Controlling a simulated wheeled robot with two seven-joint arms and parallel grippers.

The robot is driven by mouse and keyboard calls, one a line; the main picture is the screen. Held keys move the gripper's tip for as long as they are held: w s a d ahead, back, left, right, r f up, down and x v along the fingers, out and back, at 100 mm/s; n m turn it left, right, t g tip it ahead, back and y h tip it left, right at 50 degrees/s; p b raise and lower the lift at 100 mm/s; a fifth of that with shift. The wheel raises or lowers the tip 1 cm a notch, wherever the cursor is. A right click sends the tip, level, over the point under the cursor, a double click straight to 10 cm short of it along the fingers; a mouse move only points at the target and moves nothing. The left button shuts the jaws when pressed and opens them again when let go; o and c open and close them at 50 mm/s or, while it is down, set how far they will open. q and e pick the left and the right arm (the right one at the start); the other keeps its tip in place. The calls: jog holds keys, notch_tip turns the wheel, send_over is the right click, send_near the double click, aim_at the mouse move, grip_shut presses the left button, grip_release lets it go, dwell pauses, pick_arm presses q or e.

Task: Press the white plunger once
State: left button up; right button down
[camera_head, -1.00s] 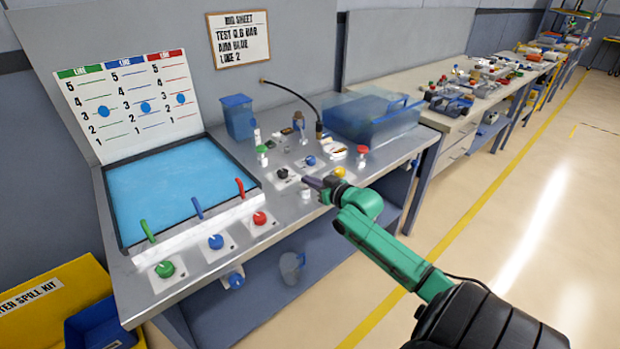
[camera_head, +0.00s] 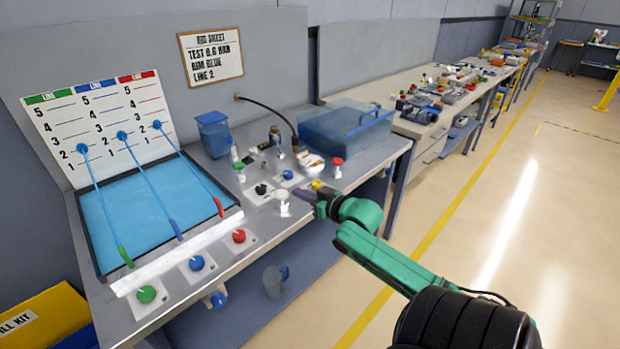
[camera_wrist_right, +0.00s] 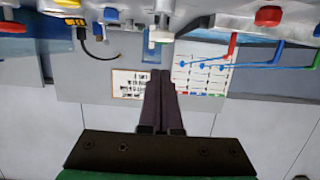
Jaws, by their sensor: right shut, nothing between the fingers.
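The white plunger (camera_head: 283,196) appears to be the small white post near the front edge of the steel bench, beside the black knob (camera_head: 262,189). My right gripper (camera_head: 303,194) is shut and empty, just right of the white plunger in the head view; a small gap seems to separate them. In the right wrist view its closed dark fingers (camera_wrist_right: 160,78) point toward the wall sign and chart, which appear upside down. My left gripper is not in view.
Blue (camera_head: 287,174) and yellow (camera_head: 316,185) knobs and a red-capped bottle (camera_head: 337,167) stand close by. A blue bin (camera_head: 213,134) and a translucent blue box (camera_head: 345,128) sit behind. Green (camera_head: 146,294), blue (camera_head: 196,263) and red (camera_head: 239,236) buttons line the left front.

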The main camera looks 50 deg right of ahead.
jog(key=v, duration=0.3)
jog(key=shift+s+r, duration=0.1)
jog(key=shift+s, duration=0.15)
dwell(0.5)
jog(key=s+d+f+m+g+h, duration=0.1)
jog(key=s+d+f+g, duration=0.35)
jog(key=f, duration=1.05)
jog(key=s+a+f+m+g+h, duration=0.15)
jog(key=s+f, duration=0.55)
jog(key=f, duration=0.8)
jog(key=s+a+f+n+g+y, duration=0.2)
jog(key=s+a+f+n+g, duration=0.3)
jog(key=s+a+f, duration=1.5)
jog(key=s+f+g, duration=0.2)
jog(key=s+g, duration=0.1)
jog(key=s, duration=0.1)
jog(key=shift+a+y, duration=0.35)
jog(key=shift+a, duration=0.05)
